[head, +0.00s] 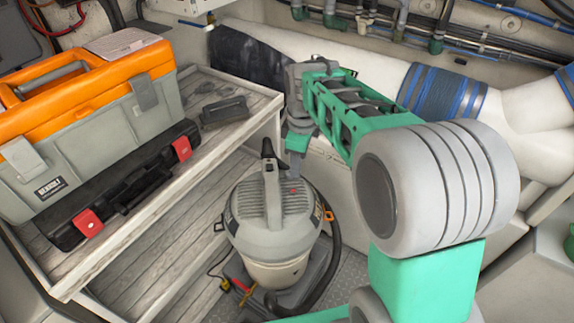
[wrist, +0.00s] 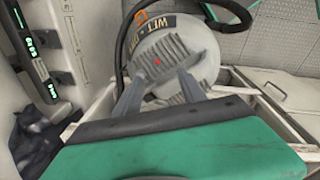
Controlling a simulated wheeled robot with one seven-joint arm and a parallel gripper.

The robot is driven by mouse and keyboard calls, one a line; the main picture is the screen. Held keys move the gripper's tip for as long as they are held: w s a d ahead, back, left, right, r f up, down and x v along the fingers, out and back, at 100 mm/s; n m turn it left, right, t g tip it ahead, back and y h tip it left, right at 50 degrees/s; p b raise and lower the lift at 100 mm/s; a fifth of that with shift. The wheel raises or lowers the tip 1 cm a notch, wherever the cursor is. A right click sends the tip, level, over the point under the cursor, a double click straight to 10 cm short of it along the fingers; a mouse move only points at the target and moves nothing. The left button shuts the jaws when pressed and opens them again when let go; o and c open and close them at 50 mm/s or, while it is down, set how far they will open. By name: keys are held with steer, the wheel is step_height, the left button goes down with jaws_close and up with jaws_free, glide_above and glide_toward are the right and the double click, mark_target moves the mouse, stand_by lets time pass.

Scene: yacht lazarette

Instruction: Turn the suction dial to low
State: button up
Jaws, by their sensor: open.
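The grey wet/dry vacuum (head: 268,225) stands upright on the floor, with a ribbed lid and a raised handle on top. A small red mark (head: 293,189) shows on its lid. The same mark (wrist: 157,62) shows between my fingers in the wrist view. I cannot make out the suction dial's outline or setting; the mark may belong to it. My gripper (head: 294,172) points down over the right part of the lid. In the wrist view its two fingers (wrist: 156,88) are spread apart with nothing held between them. Whether the tips touch the lid cannot be told.
A wooden shelf unit (head: 215,163) on the left holds an orange-grey toolbox (head: 90,110), a black case (head: 120,190) and a small dark object (head: 224,111). A black hose (head: 325,275) curls beside the vacuum. Pipes (head: 440,40) run along the back wall.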

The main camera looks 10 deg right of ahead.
steer(key=w+f+n, duration=0.2)
steer(key=w, duration=0.1)
steer(key=w+f+n, duration=0.2)
steer(key=w+n, duration=0.1)
steer(key=w+f+n+g+p, duration=0.1)
steer(key=w+f+n, duration=0.1)
steer(key=w+n, duration=0.1)
steer(key=shift+w+a, duration=0.2)
step_height(320, 180, down, 8)
steer(key=shift+r+p, duration=0.1)
steer(key=shift+p, duration=0.45)
steer(key=shift+c, duration=0.5)
jaws_close()
